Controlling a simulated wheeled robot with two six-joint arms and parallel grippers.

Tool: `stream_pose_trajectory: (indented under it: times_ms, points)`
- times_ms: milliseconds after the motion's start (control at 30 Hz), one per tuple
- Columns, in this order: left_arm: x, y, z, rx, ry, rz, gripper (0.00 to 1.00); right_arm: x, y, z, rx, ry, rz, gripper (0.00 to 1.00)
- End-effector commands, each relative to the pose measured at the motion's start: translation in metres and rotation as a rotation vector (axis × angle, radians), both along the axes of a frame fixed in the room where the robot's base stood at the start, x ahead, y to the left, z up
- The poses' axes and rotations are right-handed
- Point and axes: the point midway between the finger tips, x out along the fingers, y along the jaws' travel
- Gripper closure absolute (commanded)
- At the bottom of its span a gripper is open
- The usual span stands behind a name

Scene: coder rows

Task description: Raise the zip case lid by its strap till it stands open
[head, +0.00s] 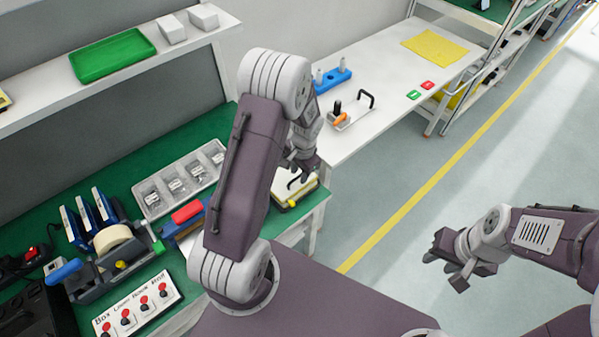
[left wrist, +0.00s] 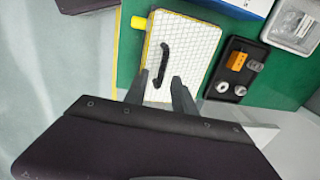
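The zip case (head: 282,190) lies closed and flat on the green mat near the bench corner. In the left wrist view its lid (left wrist: 190,50) is white with a grid pattern and yellow edges. A black strap (left wrist: 164,62) arches along the lid, and a yellow tab (left wrist: 138,22) sticks out at one side. My left gripper (head: 302,170) is over the case, partly hiding it in the head view. Its fingers (left wrist: 160,82) are apart, with the strap's near end between their tips; I see no grip on it. My right gripper (head: 447,268) is empty over the floor, fingers apart.
A dark tray (left wrist: 233,72) with an orange block and small parts lies beside the case. A grey tray of packs (head: 180,185), a red item (head: 187,212) and a tape machine (head: 112,240) stand further left. A white bench (head: 385,115) is behind; the aisle floor is clear.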

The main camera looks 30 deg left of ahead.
Motion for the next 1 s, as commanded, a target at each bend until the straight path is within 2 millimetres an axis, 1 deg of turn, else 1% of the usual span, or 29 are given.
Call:
stream_pose_trajectory:
  times_ms: [200, 233, 333, 1000]
  points:
    - [0.0004, 0.0001, -0.0012, 0.000, -0.001, 0.000, 0.68, -0.0001, 0.0000, 0.0000, 0.000, 0.000, 0.000, 0.64]
    - [0.0004, 0.0001, -0.0012, 0.000, -0.001, 0.000, 0.71, -0.0001, 0.0000, 0.0000, 0.000, 0.000, 0.000, 0.64]
    - [0.0003, 0.0000, -0.0011, 0.000, -0.001, 0.000, 0.99, -0.0001, 0.0000, 0.0000, 0.000, 0.000, 0.000, 0.64]
    - [-0.0005, 0.0000, -0.0010, 0.000, 0.002, 0.001, 1.00, -0.0001, 0.0000, 0.0000, 0.000, 0.000, 0.000, 0.64]
